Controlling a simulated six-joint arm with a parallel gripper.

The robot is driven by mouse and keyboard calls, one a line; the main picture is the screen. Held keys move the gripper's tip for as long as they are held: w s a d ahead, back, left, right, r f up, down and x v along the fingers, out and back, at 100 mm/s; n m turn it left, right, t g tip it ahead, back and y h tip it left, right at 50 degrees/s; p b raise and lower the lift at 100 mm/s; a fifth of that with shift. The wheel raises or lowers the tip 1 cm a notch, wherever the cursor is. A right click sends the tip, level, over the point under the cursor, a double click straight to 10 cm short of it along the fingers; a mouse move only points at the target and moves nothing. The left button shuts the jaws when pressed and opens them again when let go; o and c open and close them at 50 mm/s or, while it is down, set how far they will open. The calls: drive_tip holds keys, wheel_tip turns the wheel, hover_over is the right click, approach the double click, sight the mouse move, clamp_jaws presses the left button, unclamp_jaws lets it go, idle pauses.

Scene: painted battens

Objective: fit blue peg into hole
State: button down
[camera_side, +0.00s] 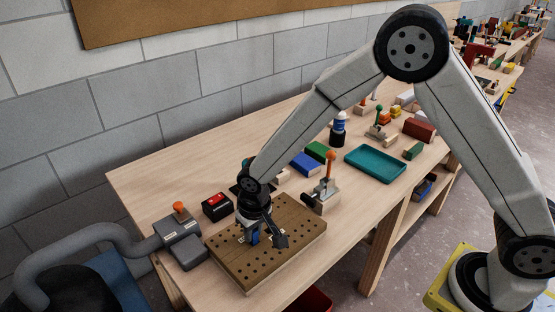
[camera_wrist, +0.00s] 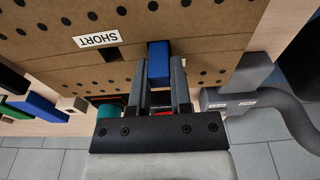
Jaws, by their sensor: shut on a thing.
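My gripper (camera_side: 262,238) is low over the brown board (camera_side: 297,226) with rows of round holes. It is shut on the blue peg (camera_side: 254,237), which points down toward the board. In the wrist view the blue peg (camera_wrist: 159,65) sits between the two grey fingers, its far end against the brown board (camera_wrist: 190,18) in the picture. A dark square opening (camera_wrist: 113,54) shows left of the peg, beside a white label reading SHORT (camera_wrist: 97,39). I cannot tell whether the peg's lower end touches the board or is in a hole.
A toggle clamp with an orange handle (camera_side: 330,168) stands behind the board. A grey device with an orange knob (camera_side: 179,232) and a red-topped black box (camera_side: 217,206) are to the left. A blue block (camera_side: 305,163) and a teal tray (camera_side: 376,164) lie farther back.

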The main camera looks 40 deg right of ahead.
drive_tip(key=shift+f, duration=0.6)
drive_tip(key=c, duration=0.5)
unclamp_jaws()
drive_tip(key=shift+c, duration=0.2)
drive_tip(key=shift+r, duration=0.1)
wheel_tip(320, 180, up, 13)
drive_tip(key=s, duration=0.1)
drive_tip(key=shift+s, duration=0.25)
drive_tip(key=shift+d, duration=0.1)
idle(0.3)
drive_tip(key=s+d+f+t, duration=0.1)
drive_tip(key=s+d+f, duration=0.2)
drive_tip(key=s+d, duration=1)
drive_tip(key=d, duration=0.3)
drive_tip(key=shift+s, duration=0.2)
